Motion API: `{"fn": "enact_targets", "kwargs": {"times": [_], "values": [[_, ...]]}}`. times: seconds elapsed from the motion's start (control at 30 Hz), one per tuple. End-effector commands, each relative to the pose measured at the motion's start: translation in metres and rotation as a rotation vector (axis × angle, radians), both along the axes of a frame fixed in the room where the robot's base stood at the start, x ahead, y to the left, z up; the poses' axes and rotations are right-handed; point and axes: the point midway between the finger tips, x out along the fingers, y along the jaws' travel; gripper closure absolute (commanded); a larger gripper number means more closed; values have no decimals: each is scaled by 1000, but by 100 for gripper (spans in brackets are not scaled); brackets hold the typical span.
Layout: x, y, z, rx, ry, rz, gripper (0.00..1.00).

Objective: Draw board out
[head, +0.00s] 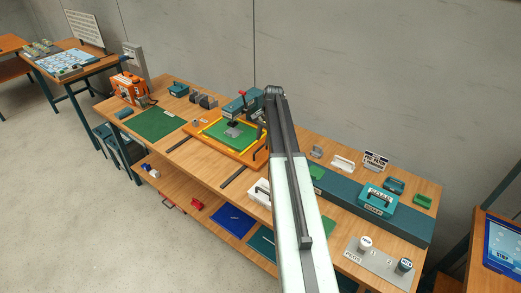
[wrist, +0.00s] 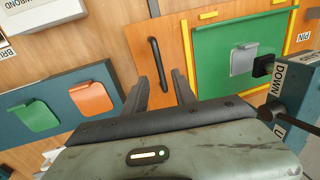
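The orange board (head: 250,160) lies on the wooden bench, with a green panel (head: 217,137) on it and a teal press unit above its back. In the wrist view the orange board (wrist: 188,50) fills the upper middle, with a black bar handle (wrist: 153,60) standing on it. The green panel (wrist: 212,45) is to the right of the handle. My gripper (wrist: 161,76) is open, its two dark fingers pointing toward the handle. The handle's lower end shows between the fingertips; I cannot tell how far apart they are in depth. In the head view my arm hides the gripper.
A teal block marked DOWN (wrist: 284,95) is close at the right of my gripper. A teal panel with green and orange tabs (wrist: 62,112) is at the left. In the head view a teal box (head: 376,200) and a grey peg plate (head: 385,262) are on the right of the bench.

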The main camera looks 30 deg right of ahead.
Motion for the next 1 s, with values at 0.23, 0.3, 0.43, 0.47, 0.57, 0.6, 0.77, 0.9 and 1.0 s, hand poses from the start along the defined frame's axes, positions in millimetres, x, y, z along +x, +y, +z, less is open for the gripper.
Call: {"fn": "enact_targets", "kwargs": {"times": [0.23,0.3,0.43,0.47,0.57,0.6,0.77,0.9,1.0], "values": [[7,3,-41,0,0,1,67],[8,3,-41,0,0,1,67],[8,3,-39,0,0,1,67],[8,3,-39,0,0,2,67],[8,4,-39,0,0,2,87],[8,4,-39,0,0,2,98],[7,4,-39,-1,1,2,100],[7,4,-39,0,2,3,100],[7,4,-39,-1,3,3,100]]}}
